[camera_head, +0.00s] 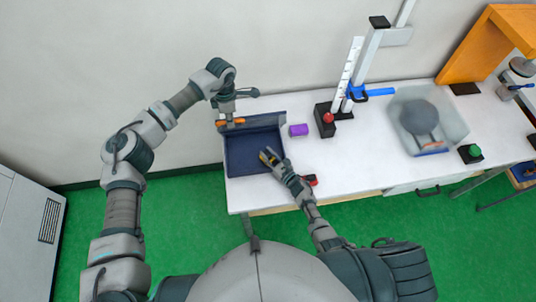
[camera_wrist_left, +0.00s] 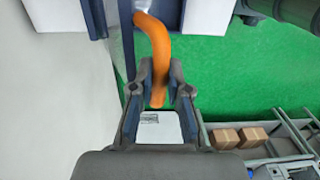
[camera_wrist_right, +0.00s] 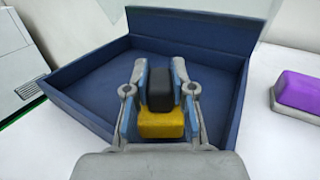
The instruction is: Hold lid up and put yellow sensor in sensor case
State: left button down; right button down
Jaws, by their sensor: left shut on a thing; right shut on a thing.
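The sensor case (camera_head: 253,166) is a dark blue open box on the left end of the white table. Its lid (camera_wrist_right: 205,35) stands raised along the back. My left gripper (camera_head: 229,118) is shut on the orange handle (camera_head: 238,121) at the lid; the left wrist view shows the curved handle (camera_wrist_left: 157,40) running between the fingers. My right gripper (camera_head: 267,157) is shut on the yellow sensor (camera_wrist_right: 162,125), which has a black upper part. In the right wrist view the sensor is over the open case; whether it touches the floor I cannot tell.
A purple block (camera_head: 298,130) lies right of the case. A stand with a red knob (camera_head: 328,118) and white scale, a clear bin (camera_head: 446,128) and a green button (camera_head: 474,151) stand further right. A red-and-black item (camera_head: 311,180) lies near the front edge.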

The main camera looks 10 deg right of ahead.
jog(key=shift+s+f+h, duration=0.3)
jog(key=shift+f, duration=0.45)
jog(key=c, duration=0.9)
grip_release()
jog(key=shift+s+f, duration=0.1)
jog(key=shift+s, duration=0.05)
jog(key=shift+s+d+f, duration=0.1)
jog(key=shift+s+d, duration=0.1)
jog(key=v, duration=0.6)
jog(key=r+v, duration=0.1)
jog(key=v, duration=0.2)
jog(key=shift+s+d+r, duration=0.1)
jog(key=shift+s+d, duration=0.05)
jog(key=shift+d, duration=0.25)
jog(key=shift+s+d+r, duration=0.15)
jog(key=shift+s+d, duration=0.05)
jog(key=shift+s, duration=0.25)
